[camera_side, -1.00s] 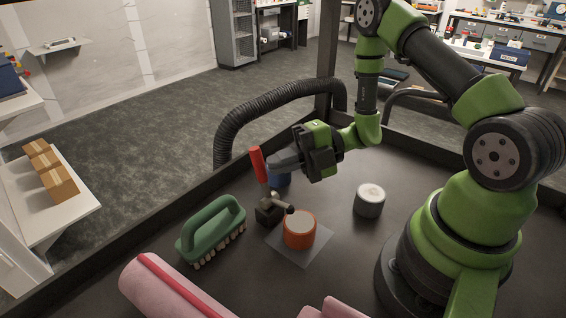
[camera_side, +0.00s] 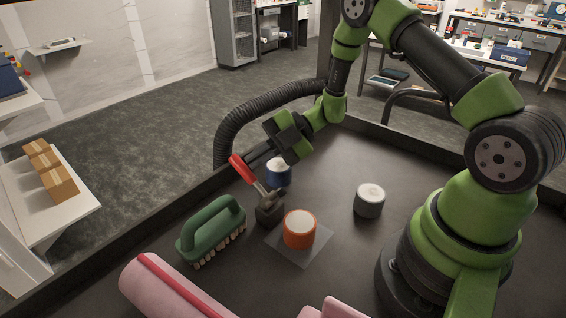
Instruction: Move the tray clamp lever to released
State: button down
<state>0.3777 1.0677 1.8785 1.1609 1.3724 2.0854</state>
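The tray clamp has a dark base block (camera_side: 269,213) on the bench and a lever with a red handle (camera_side: 242,169). The lever leans to the upper left, and its metal arm is raised clear of the orange jar (camera_side: 300,230). The jar has a pale lid and stands on a thin grey square plate (camera_side: 321,243). My gripper (camera_side: 252,160) is at the red handle, reaching from the upper right. Its fingers overlap the handle in this view; I cannot tell whether they grip it or only touch it.
A blue jar (camera_side: 279,174) with a pale lid stands behind the clamp, under my gripper. A grey jar (camera_side: 369,201) stands to the right. A green brush (camera_side: 211,231) lies left of the clamp, and a pink roll (camera_side: 170,289) is in front. A ribbed black hose (camera_side: 225,140) arches behind.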

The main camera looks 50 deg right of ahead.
jog(key=shift+w+f, duration=0.35)
jog(key=shift+w, duration=0.25)
jog(key=shift+f, duration=0.1)
dwell(0.3)
jog(key=s+d+r, duration=0.4)
jog(key=d+r, duration=0.5)
